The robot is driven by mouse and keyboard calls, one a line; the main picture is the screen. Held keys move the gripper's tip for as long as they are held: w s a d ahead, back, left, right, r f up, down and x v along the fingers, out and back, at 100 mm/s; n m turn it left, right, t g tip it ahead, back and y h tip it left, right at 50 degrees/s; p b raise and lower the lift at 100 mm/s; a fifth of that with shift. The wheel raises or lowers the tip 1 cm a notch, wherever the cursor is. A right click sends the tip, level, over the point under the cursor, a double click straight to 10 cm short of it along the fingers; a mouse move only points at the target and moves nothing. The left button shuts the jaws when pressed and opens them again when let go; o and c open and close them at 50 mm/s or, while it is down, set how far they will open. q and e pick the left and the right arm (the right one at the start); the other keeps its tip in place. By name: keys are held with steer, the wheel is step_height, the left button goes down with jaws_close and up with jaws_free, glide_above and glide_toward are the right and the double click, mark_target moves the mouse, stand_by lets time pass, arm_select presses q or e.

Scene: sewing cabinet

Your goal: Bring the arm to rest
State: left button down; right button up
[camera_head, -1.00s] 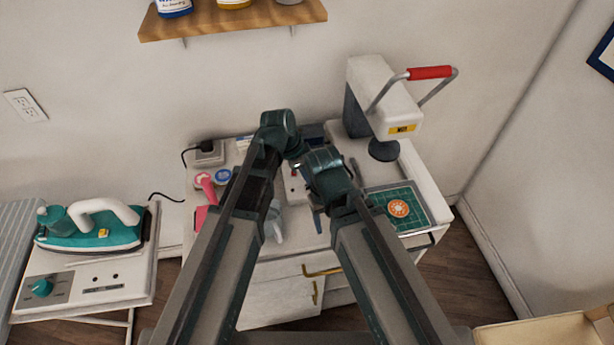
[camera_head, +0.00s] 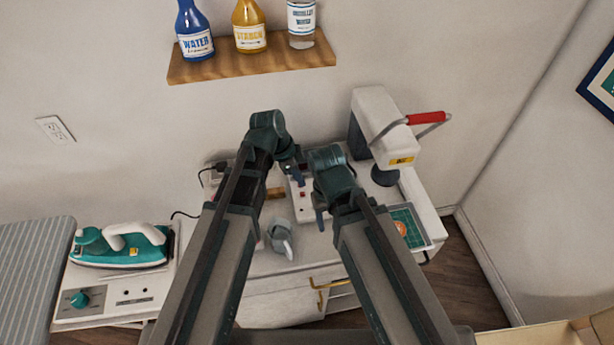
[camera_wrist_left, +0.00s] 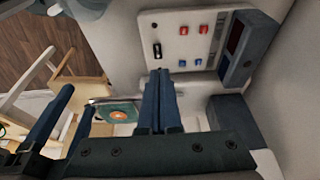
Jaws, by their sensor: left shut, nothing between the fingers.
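My left gripper (camera_head: 295,176) hangs over the cabinet top beside the white switch panel, mostly hidden by its own arm in the head view. In the left wrist view its two dark blue fingers (camera_wrist_left: 159,80) are together with nothing between them, pointing toward the panel (camera_wrist_left: 185,42) with red and blue switches. My right arm is folded beside the left one; a small blue part of its gripper (camera_head: 320,215) shows below its wrist, and its jaw state is unclear.
The white press (camera_head: 385,125) with a red handle stands at the cabinet's back right, a green mat (camera_head: 416,228) in front. A grey object (camera_head: 280,238) lies near the cabinet's front. A teal iron (camera_head: 120,247) stands left. A wooden shelf (camera_head: 250,64) with bottles hangs above.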

arm_select(q)
steer(key=shift+v, duration=0.8)
steer(key=shift+a+f, duration=0.1)
steer(key=s+a+n+y, duration=0.1)
steer(key=s+n+y, duration=0.1)
steer(key=s+n, duration=0.4)
steer(key=s+a+n+g+y, duration=0.1)
steer(key=s+n+y, duration=0.2)
steer(key=s+n, duration=0.3)
steer(key=shift+s+a+f, duration=0.4)
steer(key=shift+s+f, duration=0.05)
